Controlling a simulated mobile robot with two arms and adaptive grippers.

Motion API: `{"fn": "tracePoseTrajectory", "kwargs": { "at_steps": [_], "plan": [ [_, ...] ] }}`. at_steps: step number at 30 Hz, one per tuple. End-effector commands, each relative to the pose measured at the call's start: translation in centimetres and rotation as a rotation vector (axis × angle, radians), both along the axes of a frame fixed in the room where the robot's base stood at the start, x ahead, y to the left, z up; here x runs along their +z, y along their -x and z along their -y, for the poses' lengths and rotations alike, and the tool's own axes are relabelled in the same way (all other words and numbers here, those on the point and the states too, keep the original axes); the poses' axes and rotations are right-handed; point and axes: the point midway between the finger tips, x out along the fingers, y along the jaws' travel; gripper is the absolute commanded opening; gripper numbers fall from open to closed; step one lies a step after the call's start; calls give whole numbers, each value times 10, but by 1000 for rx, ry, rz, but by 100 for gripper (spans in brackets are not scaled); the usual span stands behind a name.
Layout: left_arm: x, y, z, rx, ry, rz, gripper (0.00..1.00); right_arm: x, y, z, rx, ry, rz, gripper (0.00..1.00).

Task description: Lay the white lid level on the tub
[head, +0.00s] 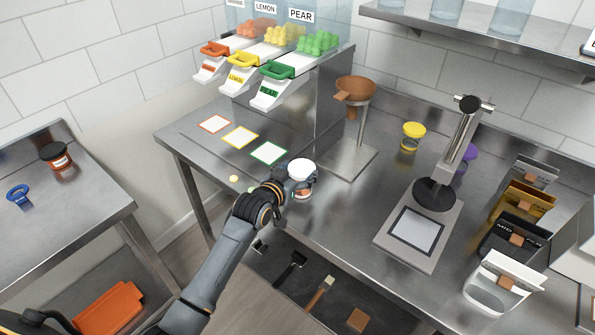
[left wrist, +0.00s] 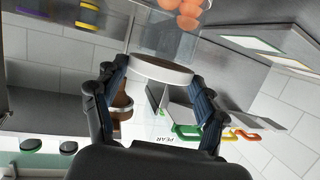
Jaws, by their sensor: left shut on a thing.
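My left gripper (head: 292,182) is shut on the white lid (head: 300,168), which it holds by the rim near the front edge of the steel table. In the left wrist view the lid (left wrist: 160,72) sits between the two fingers, and that picture is upside down. The clear tub (left wrist: 165,38) with orange gummies is just below the lid; its lower part (head: 304,193) shows under the gripper in the head view. The fingers hide part of the tub, and I cannot tell whether lid and tub touch. My right gripper is not in view.
A funnel stand (head: 350,160) is behind the lid, and a press with a scale plate (head: 417,232) is to the right. The depositor with orange, yellow and green handles (head: 278,70) stands at the back left. Colour-framed cards (head: 240,136) lie left of the gripper.

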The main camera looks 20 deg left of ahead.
Motion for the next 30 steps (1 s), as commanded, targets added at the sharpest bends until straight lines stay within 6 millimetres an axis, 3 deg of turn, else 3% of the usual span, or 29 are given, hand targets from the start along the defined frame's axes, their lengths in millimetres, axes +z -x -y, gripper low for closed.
{"fn": "tracePoseTrajectory", "kwargs": {
  "at_steps": [11,12,16,30],
  "plan": [
    [-10,0,0,0,-1,0,40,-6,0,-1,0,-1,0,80],
    [-10,0,0,0,0,0,73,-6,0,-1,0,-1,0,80],
    [-10,0,0,0,0,0,98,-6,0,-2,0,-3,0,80],
    [-9,7,-1,0,-1,0,98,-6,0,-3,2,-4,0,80]
  ]
}}
